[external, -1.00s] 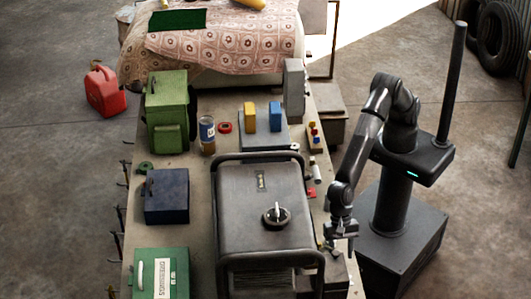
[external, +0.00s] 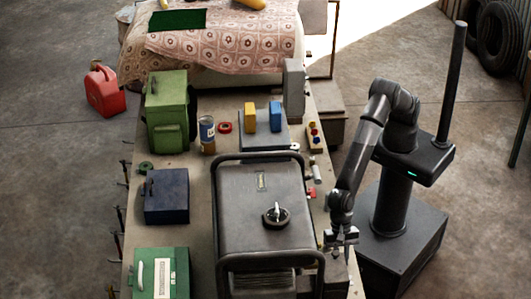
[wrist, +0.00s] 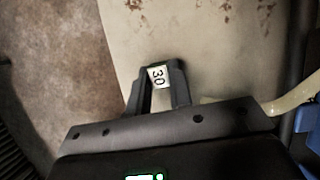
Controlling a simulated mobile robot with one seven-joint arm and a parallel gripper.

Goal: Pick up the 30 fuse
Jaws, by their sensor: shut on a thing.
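The 30 fuse (wrist: 158,77) shows in the wrist view as a small pale piece with a dark "30" on its face. My gripper (wrist: 160,72) is shut on it, with one dark finger on each side. In the external view my gripper (external: 341,238) is low at the right edge of the workbench, beside the generator. The fuse is too small to make out there.
The big dark generator (external: 262,215) with tube rails stands just left of my gripper. A dark box (external: 335,275) lies below it at the bench's front right. Small red and pale items (external: 313,180) lie along the bench's right edge.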

